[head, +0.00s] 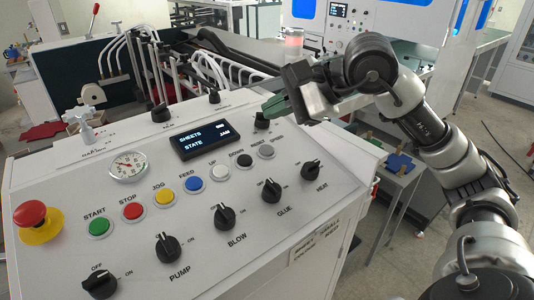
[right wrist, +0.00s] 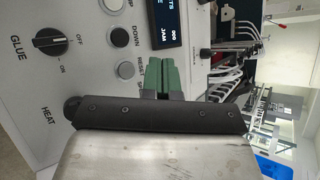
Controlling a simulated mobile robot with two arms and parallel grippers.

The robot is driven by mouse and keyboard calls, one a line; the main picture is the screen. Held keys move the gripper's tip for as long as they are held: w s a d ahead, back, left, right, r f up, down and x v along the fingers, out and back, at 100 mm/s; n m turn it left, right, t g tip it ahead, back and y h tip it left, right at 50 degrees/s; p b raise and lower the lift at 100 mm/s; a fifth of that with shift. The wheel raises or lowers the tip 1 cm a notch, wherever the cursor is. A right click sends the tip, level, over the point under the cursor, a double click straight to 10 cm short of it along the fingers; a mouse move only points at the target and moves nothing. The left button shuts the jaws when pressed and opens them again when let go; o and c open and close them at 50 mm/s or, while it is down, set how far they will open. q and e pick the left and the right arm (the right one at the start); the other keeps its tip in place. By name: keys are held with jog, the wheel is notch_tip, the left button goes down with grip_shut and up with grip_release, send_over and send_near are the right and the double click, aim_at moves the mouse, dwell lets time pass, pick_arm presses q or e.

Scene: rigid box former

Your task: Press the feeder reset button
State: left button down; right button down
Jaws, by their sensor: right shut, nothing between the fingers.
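The reset button (head: 265,152) is a round light-grey button at the right end of the button row on the sloped control panel (head: 130,255). It also shows in the right wrist view (right wrist: 126,69), just left of my fingertips. My right gripper (head: 275,106) is shut and empty, with its green fingers together. In the head view it is above and slightly right of the reset button, near the speed knob (head: 261,120). In the right wrist view the fingertips (right wrist: 160,66) appear beside the button and apart from it. My left gripper is not in view.
The black down button (head: 244,160) and white up button (head: 220,171) sit beside reset. A display (head: 198,139) reads SHEETS and STATE JAM. Several knobs line the lower panel, including heat (head: 311,170). A red emergency stop (head: 37,219) is at the left.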

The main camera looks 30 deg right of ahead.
aim_at(270, 154)
jog(key=f+b, duration=0.2)
jog(key=f, duration=0.1)
jog(key=w+f+b, duration=0.1)
jog(key=f, duration=0.2)
jog(key=shift+w+b, duration=0.15)
jog(key=shift+b, duration=0.2)
dwell(1.5)
jog(key=shift+w+f+b, duration=0.1)
jog(key=shift+f+b, duration=0.3)
